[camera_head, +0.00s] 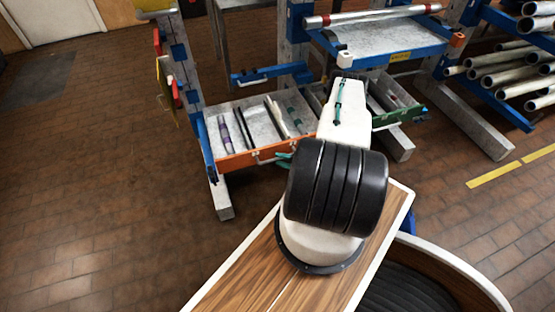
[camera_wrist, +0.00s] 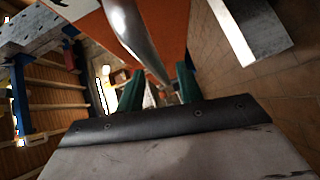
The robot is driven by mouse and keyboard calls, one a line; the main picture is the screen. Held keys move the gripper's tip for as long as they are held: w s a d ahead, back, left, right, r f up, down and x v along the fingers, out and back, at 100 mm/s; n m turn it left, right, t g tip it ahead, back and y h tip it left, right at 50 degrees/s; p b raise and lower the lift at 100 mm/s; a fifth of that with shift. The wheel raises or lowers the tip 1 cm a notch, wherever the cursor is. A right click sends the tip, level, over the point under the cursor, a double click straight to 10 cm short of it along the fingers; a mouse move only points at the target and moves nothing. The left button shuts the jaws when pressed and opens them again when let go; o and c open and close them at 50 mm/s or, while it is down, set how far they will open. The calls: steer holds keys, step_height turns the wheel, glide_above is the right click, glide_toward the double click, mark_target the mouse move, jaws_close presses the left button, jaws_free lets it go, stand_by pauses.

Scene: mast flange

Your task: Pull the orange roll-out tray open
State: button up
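The orange-fronted roll-out tray (camera_head: 236,160) sits low in the rack at the left, with several tools in its grey compartments. Its metal bar handle (camera_head: 268,159) runs along the front. My gripper (camera_head: 283,159) is at the right part of this handle, mostly hidden behind my arm. In the wrist view the handle (camera_wrist: 132,32) runs from the top toward the space between the two green fingers of my gripper (camera_wrist: 160,80). The fingers stand apart, with visible gaps beside the bar. The orange front (camera_wrist: 94,35) is close behind it. Contact with the bar cannot be made out.
A green tray (camera_head: 400,119) sits just right of the orange one, partly behind my arm. A grey rack foot (camera_head: 222,198) stands on the floor at the left. A shelf (camera_head: 385,38) is above, and pipes (camera_head: 505,68) lie at the right. The tiled floor at left is clear.

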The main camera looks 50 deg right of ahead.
steer(key=shift+x, duration=1.1)
jaws_close()
steer(key=shift+s+a, duration=0.1)
steer(key=shift+s, duration=0.05)
